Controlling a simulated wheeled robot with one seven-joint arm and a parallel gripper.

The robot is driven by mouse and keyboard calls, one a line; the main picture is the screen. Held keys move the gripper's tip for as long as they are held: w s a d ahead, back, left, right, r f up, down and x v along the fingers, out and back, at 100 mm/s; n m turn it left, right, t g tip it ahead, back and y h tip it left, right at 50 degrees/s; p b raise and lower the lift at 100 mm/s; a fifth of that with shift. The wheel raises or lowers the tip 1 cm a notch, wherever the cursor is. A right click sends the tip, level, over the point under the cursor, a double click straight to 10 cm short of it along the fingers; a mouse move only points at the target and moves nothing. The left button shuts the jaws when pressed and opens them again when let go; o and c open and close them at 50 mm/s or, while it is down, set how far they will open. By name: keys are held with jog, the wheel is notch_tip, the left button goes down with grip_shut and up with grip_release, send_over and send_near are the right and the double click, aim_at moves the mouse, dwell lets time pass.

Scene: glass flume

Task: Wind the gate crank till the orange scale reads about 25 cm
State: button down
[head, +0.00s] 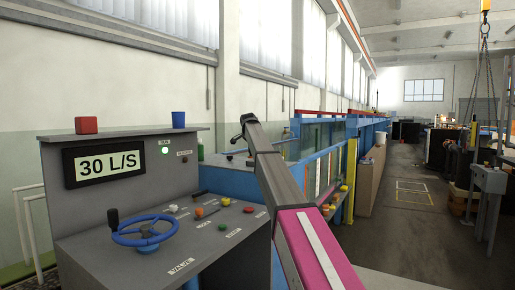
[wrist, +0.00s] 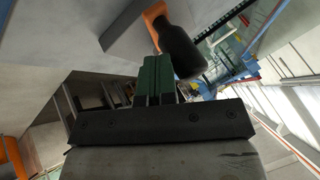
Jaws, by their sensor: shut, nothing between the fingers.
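My gripper (wrist: 157,75) shows in the wrist view as two green fingers shut together, with nothing between them. A crank with an orange arm (wrist: 154,14) and a black grip (wrist: 181,45) is just beyond the fingertips, up and to the right. The black grip overlaps the fingers' upper right edge; I cannot tell if they touch. In the head view my arm reaches away over the flume side, and its dark end (head: 243,125) hides the crank there. I cannot make out a reading on an orange scale in either view.
A grey console (head: 90,215) with a blue handwheel (head: 145,230) and a display (head: 104,163) reading 30 L/S stands at left. A red block (head: 86,125) and blue cup (head: 178,119) sit on top.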

jog(key=w+a+m+g+h, duration=0.2)
jog(key=w+a+m+h, duration=0.1)
jog(key=w+m, duration=0.4)
jog(key=shift+w+a+h, duration=0.3)
jog(key=shift+w+a, duration=0.15)
jog(key=shift+a, duration=0.35)
jog(key=shift+w, duration=0.1)
jog(key=v, duration=1.1)
